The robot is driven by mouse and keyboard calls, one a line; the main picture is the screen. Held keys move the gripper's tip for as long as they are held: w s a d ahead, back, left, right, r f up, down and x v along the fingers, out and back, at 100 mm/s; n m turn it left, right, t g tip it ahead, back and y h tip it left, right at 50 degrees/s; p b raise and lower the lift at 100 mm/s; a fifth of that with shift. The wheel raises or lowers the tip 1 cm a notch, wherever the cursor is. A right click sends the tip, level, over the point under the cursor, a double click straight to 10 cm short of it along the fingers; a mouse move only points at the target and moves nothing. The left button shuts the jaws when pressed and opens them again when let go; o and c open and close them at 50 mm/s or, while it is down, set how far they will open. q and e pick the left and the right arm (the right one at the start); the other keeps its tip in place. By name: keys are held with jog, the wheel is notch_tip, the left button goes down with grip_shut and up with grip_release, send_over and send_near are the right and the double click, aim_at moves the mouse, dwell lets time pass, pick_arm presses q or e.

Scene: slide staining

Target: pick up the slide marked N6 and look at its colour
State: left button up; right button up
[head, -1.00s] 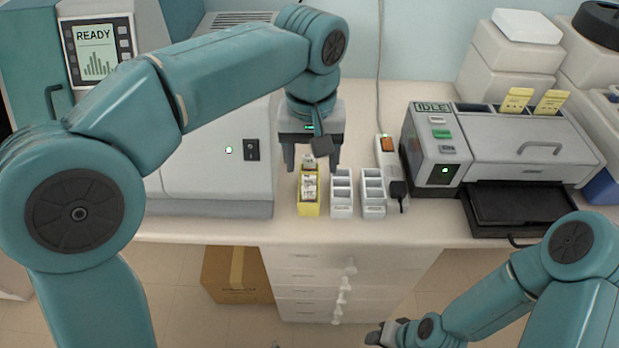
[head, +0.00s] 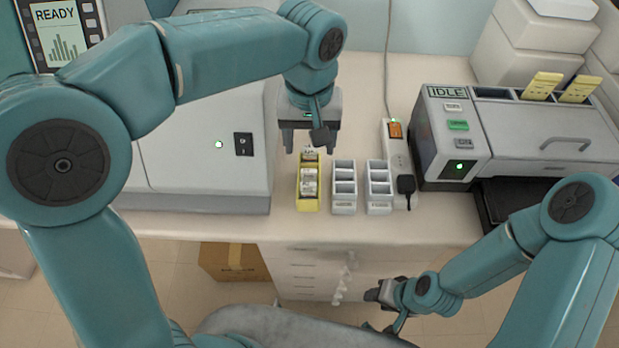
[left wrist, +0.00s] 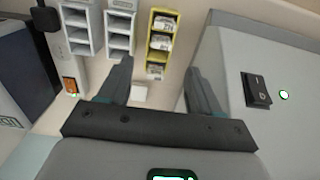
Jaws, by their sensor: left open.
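A yellow slide rack (head: 308,205) stands on the bench below my left gripper, holding several slides with pale labels (head: 309,175). The rack (left wrist: 151,35) and its labelled slides (left wrist: 161,42) also show in the left wrist view, beyond the fingertips. The label marks are too small to read, so I cannot tell which slide is N6. My left gripper (head: 310,148) is open and empty at the rack's far end, with its fingers (left wrist: 158,76) spread wide in the wrist view. My right gripper (head: 372,292) hangs low before the drawers; its jaws are unclear.
Two white racks (head: 344,208) (head: 379,208) stand right of the yellow one. A power strip (head: 398,155) with a black plug lies beyond them. A grey machine (head: 205,185) closes in the left side, and a machine marked IDLE (head: 445,140) the right. Bare bench lies in front.

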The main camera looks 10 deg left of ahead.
aim_at(309, 171)
pick_arm(q)
notch_tip(309, 171, down, 4)
jog(key=shift+f, duration=0.25)
notch_tip(309, 171, down, 5)
jog(key=shift+p, duration=0.45)
jog(key=shift+s, duration=0.2)
jog(key=shift+w, duration=0.1)
jog(key=c, duration=1.1)
